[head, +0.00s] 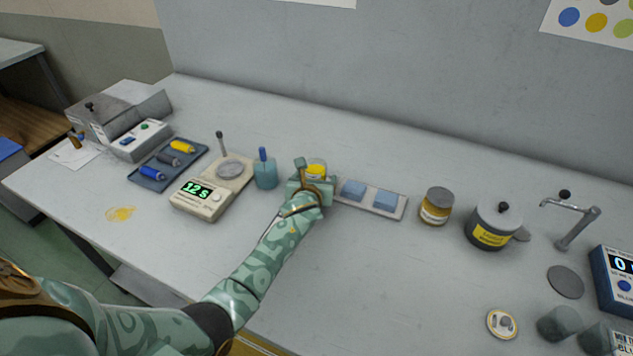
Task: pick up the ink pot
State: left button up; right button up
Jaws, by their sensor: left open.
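A small open pot with yellow ink inside (316,168) stands on the grey bench, just behind my left gripper; I take it as the ink pot. My left gripper (314,176) is open, with one finger at the pot's left and the other near its right front. The hand hides the lower part of the pot, so I cannot tell whether the fingers touch it. A lidded amber jar with a white label (436,206) stands further right. My right gripper is not in view.
A blue-handled teal cup (265,173) and a scale reading 12 S (202,196) stand left of the hand. A tray with blue pads (378,208) lies close on its right. A dark lidded pot (493,227) and a tap (575,224) are further right. The front middle bench is clear.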

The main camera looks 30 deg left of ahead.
pick_arm(q)
jog(key=shift+x, duration=0.8)
jog(key=c, duration=1.2)
jog(key=shift+o, duration=0.3)
jog(key=shift+r, duration=0.1)
